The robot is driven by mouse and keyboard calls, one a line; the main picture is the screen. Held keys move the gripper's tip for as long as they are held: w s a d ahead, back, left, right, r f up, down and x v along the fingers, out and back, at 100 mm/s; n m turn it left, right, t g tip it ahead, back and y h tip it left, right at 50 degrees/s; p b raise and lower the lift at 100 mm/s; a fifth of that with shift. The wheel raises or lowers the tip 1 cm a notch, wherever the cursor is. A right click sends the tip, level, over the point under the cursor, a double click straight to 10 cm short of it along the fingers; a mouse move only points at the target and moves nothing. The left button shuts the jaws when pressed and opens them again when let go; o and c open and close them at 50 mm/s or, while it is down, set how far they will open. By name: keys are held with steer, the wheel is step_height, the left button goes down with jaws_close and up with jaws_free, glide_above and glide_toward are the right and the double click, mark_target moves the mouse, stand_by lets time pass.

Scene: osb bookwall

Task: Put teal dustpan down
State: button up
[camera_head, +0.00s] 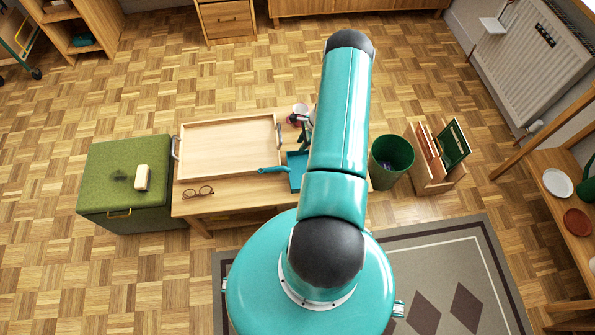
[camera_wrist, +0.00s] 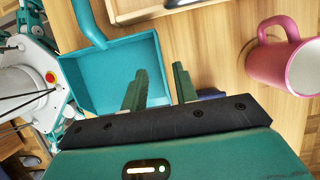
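The teal dustpan (camera_head: 296,172) appears to lie on the wooden table (camera_head: 235,198), its handle pointing left toward the tray. In the wrist view the dustpan (camera_wrist: 112,68) shows its open pan on the left, with the handle at the top. My gripper (camera_wrist: 160,68) is open, with a clear gap between its two dark green fingers. The left finger overlaps the inside of the pan and the right one is just past its right edge. I cannot tell whether either finger touches it. My arm hides part of the table in the head view.
A wooden tray (camera_head: 228,148) fills much of the table, with glasses (camera_head: 198,192) in front. A pink mug (camera_wrist: 278,62) stands right of my gripper. A green bin (camera_head: 391,157) stands right of the table. A green storage box (camera_head: 125,183) stands left.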

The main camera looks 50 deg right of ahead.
steer(key=x, duration=0.6)
steer(key=shift+w+a+f, duration=0.1)
steer(key=shift+w+f, duration=0.05)
steer(key=shift+f, duration=0.05)
jaws_close()
